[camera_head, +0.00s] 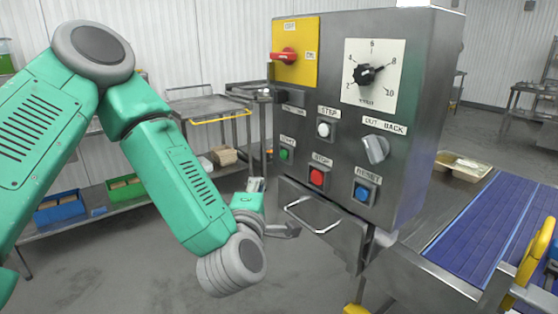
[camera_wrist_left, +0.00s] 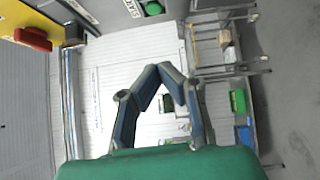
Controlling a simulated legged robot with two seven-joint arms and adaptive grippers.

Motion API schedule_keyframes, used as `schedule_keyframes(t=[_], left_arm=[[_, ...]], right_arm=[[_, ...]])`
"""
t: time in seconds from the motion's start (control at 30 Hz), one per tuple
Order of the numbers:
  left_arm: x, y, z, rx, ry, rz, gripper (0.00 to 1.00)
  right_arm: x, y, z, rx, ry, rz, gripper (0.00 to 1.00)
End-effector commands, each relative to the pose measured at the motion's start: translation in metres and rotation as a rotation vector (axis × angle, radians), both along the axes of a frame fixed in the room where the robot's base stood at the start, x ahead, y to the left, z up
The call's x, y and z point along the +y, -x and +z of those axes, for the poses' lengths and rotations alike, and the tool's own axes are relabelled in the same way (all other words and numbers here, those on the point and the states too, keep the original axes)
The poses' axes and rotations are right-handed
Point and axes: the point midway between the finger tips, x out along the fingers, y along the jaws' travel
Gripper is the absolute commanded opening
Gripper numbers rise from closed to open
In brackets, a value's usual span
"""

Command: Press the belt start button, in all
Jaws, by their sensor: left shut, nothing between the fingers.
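The green start button (camera_head: 285,154) sits on the left side of the steel control box (camera_head: 335,100), under a small label. My right gripper is in neither view.
The box also bears a red stop button (camera_head: 317,177), a blue reset button (camera_head: 362,193), a white button (camera_head: 323,130), a grey knob (camera_head: 376,149), a dial (camera_head: 368,74) and a red switch (camera_head: 284,56). A handle (camera_head: 312,217) juts out below. The blue belt (camera_head: 490,225) lies right.

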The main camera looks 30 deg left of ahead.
Motion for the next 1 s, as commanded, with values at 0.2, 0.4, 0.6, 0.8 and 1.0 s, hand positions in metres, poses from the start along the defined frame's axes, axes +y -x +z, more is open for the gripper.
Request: schedule_keyframes(t=[0.2, 0.4, 0.6, 0.8, 1.0], left_arm=[[0.001, -0.002, 0.000, 0.002, -0.001, -0.001, 0.00], [0.012, -0.025, 0.001, 0.001, -0.003, 0.002, 0.00], [0.029, -0.065, 0.003, 0.001, -0.003, 0.002, 0.00], [0.037, -0.101, 0.003, 0.003, -0.004, -0.005, 0.00], [0.027, -0.123, 0.004, 0.003, -0.004, -0.003, 0.00]], right_arm=[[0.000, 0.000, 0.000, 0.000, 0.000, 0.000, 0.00], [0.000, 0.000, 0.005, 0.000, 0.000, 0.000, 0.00], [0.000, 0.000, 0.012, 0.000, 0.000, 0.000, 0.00], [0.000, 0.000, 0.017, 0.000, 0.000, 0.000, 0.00], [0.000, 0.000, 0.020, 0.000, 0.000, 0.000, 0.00]])
